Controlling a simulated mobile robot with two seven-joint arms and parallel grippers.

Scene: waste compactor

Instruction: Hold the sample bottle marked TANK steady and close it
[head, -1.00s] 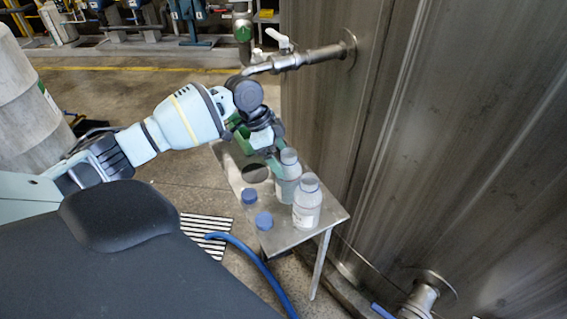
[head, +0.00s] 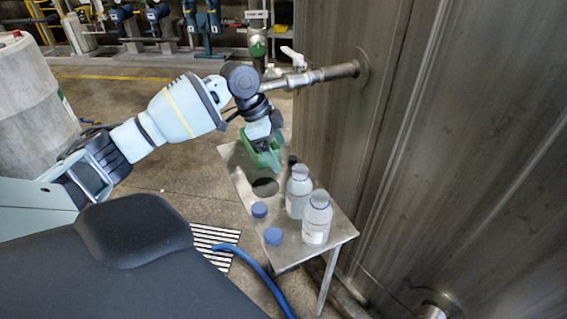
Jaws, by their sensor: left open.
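Two pale sample bottles stand upright on a small metal table: a rear one (head: 299,192) and a front one (head: 317,220). Their labels are too small to read, so I cannot tell which is marked TANK. No blue cap shows on either bottle. Two blue caps, one (head: 260,209) and another (head: 273,236), lie on the table to the left of the bottles. My left gripper (head: 264,160), with green fingers, is open and empty above the far part of the table, behind and left of the rear bottle and apart from it. My right gripper is out of view.
A steel tank wall (head: 450,130) rises close on the right. A pipe with a valve (head: 310,76) juts out above the table. A blue hose (head: 255,266) runs on the floor.

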